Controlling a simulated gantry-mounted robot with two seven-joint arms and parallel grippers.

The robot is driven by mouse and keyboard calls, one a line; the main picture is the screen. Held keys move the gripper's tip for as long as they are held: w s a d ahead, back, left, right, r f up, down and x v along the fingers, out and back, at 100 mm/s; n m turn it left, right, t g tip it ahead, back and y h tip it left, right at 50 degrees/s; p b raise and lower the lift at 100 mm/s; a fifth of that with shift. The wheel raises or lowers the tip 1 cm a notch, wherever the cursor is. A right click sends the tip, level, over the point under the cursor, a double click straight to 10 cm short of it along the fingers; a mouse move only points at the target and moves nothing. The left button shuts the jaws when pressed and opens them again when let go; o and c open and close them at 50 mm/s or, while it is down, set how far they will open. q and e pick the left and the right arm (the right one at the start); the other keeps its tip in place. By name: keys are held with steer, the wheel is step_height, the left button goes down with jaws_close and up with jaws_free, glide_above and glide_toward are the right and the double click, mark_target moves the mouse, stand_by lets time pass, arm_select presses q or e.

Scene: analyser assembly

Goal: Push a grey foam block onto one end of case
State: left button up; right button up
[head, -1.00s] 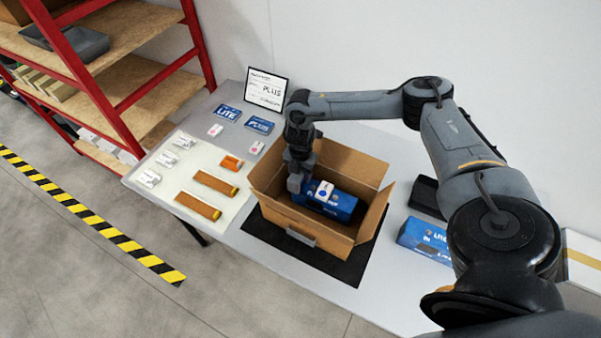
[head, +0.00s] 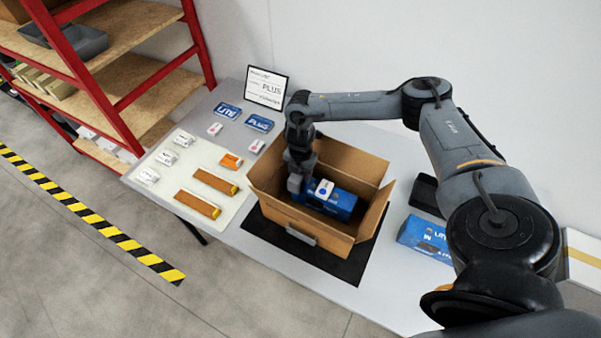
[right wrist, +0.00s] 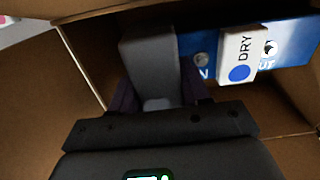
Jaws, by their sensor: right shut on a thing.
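A blue case (head: 341,204) lies inside an open cardboard box (head: 333,236). A white packet marked DRY (head: 324,189) rests on top of the case; it also shows in the right wrist view (right wrist: 240,55). My right gripper (head: 295,183) reaches down into the box at the case's left end. In the right wrist view my right gripper (right wrist: 160,95) is shut on a grey foam block (right wrist: 150,60). The block's right side meets the end of the blue case (right wrist: 293,42); how far it is seated is hard to tell. My left gripper is out of view.
The box stands on a black mat (head: 351,268) with its flaps open. Left of it, a pale mat (head: 165,187) holds orange-brown pieces and small white packs. Another blue box (head: 425,237) and a black tray (head: 424,195) lie to the right. A sign (head: 266,88) stands behind.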

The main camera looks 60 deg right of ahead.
steer(key=shift+f, duration=0.3)
steer(key=shift+f, duration=0.25)
stand_by(0.5)
steer(key=o, duration=1.1)
steer(key=shift+r+p, duration=0.4)
steer(key=shift+r, duration=0.15)
step_height(320, 180, up, 4)
steer(key=p, duration=0.3)
steer(key=shift+f, duration=0.25)
steer(key=shift+r+p, duration=1.25)
steer(key=shift+p, duration=0.3)
